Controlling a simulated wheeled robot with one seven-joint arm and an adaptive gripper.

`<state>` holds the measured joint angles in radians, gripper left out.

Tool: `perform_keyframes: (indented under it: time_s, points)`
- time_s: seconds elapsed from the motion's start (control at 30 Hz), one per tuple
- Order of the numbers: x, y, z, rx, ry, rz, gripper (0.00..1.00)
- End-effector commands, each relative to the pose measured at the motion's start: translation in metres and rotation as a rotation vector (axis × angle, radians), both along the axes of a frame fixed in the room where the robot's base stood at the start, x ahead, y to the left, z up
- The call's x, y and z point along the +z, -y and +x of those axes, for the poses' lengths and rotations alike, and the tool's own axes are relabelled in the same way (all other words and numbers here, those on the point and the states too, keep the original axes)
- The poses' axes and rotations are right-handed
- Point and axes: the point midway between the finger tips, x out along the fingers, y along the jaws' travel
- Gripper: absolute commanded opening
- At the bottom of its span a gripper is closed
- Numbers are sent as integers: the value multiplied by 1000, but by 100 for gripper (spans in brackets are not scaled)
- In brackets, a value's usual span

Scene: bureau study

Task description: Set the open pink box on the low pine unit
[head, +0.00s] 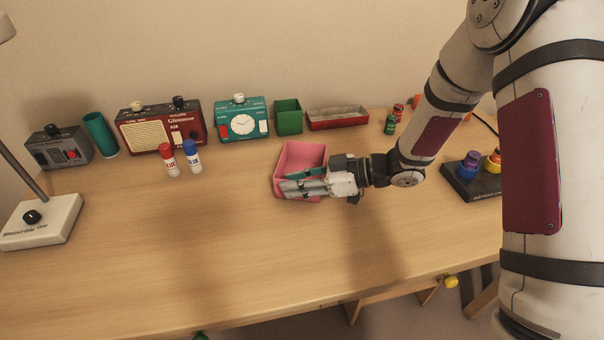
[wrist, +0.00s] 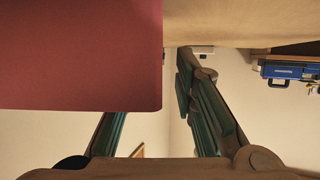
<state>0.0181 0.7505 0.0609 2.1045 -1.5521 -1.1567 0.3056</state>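The open pink box (head: 302,156) is at the middle of the desk in the head view, its opening facing up. My gripper (head: 303,186) reaches in from the right across its near side, with the fingers overlapping the near wall. In the wrist view the pink box (wrist: 80,55) fills the upper left and hides the tip of one finger. The other finger (wrist: 205,105) stands to its right, with a narrow gap beside the box edge. The fingers are spread apart; no firm grip shows. I cannot make out the low pine unit for certain.
Glue sticks (head: 181,159) stand left. A dark stand with pots (head: 470,178) is right. The front left of the desk (head: 170,260) is clear.

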Motion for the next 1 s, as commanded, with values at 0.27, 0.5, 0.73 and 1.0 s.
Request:
perform_keyframes:
  time_s: [0.27, 0.5, 0.73, 1.0]
  points:
    - [0, 1, 0, 0, 0, 0, 0]
    - [1, 1, 0, 0, 1, 1, 0]
    - [3, 1, 0, -1, 1, 1, 0]
    - [27, 1, 0, 0, 3, 0, 0]
